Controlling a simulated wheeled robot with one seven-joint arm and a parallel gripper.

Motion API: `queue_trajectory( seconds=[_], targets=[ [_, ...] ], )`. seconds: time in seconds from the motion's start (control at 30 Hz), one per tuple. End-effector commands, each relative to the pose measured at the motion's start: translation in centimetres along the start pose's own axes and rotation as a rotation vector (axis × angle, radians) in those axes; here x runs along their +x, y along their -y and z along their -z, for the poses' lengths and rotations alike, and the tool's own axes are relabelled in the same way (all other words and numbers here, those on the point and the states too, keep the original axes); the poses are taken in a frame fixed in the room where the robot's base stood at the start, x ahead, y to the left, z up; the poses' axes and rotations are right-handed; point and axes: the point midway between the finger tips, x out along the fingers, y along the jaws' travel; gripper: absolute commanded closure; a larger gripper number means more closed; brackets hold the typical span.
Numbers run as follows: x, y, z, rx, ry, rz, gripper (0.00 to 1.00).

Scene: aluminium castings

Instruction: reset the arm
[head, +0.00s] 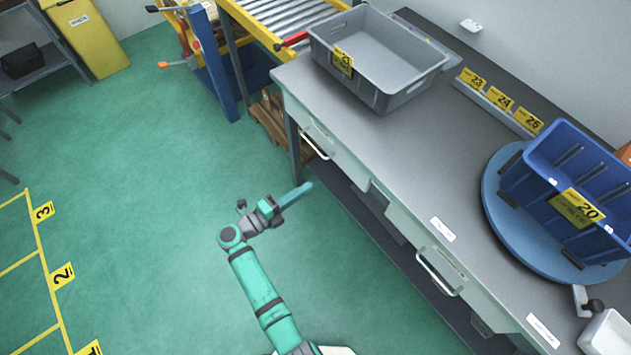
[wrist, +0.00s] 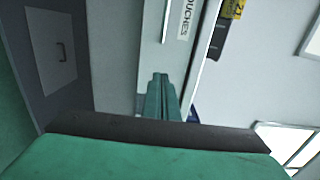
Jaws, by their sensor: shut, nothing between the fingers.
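My green arm reaches out over the green floor in the head view, beside the front of the grey workbench (head: 352,116). My gripper (head: 308,187) points right towards the bench's drawer side, apart from any object as far as I can tell. In the wrist view my gripper (wrist: 159,78) has its fingers together, with nothing between them. A label ending in "OUCHES" (wrist: 185,18) shows on a pale surface beyond the fingers.
A blue bin (head: 541,152) labelled 20 sits on a blue turntable (head: 492,205). Drawer handles (head: 437,273) stick out from the bench front. A roller conveyor (head: 290,14) is behind.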

Motion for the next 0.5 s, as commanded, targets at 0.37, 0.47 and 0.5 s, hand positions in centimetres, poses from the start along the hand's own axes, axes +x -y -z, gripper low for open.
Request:
queue_trajectory(
  seconds=[0.37, 0.47, 0.5],
  targets=[
    [-0.82, -0.04, 0.12, -0.001, -0.002, 0.0, 1.0],
    [-1.01, -0.07, 0.47, -0.004, 0.005, 0.004, 1.0],
    [-1.18, 0.01, 0.81, -0.006, 0.012, 0.01, 1.0]
  ],
)
